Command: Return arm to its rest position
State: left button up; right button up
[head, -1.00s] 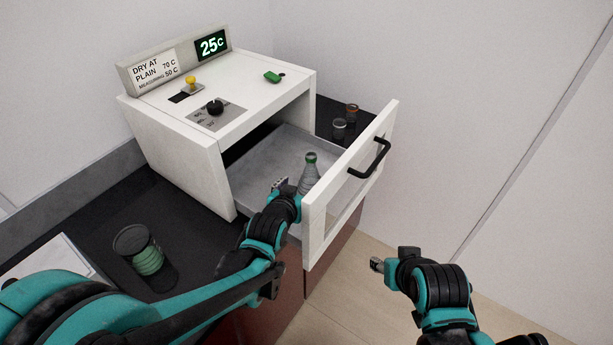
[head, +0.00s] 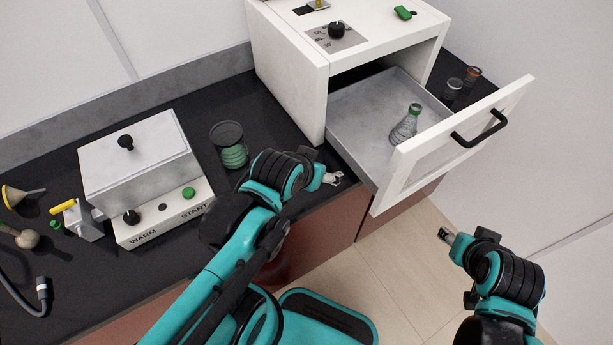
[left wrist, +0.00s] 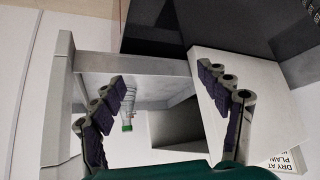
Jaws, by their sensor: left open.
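My left gripper (head: 335,178) is open and empty. In the head view it is over the bench's front edge, left of the open drawer (head: 350,108) and apart from the flask. My left arm reaches in from the bottom. A clear conical flask with a green rim (head: 405,128) stands upright in the drawer. In the left wrist view the open fingers (left wrist: 163,82) frame the drawer, and the flask (left wrist: 128,108) shows behind the left finger, partly hidden. My right gripper (head: 446,236) is at the lower right over the floor; its jaws are too small to read.
The white oven (head: 292,85) stands behind the drawer, whose front with a black handle (head: 480,128) juts out to the right. A green-banded jar (head: 229,145) and a warming box (head: 140,170) stand on the dark bench. Two small beakers (head: 462,83) stand beyond the drawer.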

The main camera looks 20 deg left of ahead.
pick_arm(q)
jog(key=s, duration=0.2)
jog(key=s+a, duration=0.1)
jog(key=shift+s+a+f+g, duration=0.1)
jog(key=shift+s+f+g, duration=0.1)
jog(key=shift+f+g, duration=0.15)
jog(key=shift+f, duration=0.15)
dwell(0.9)
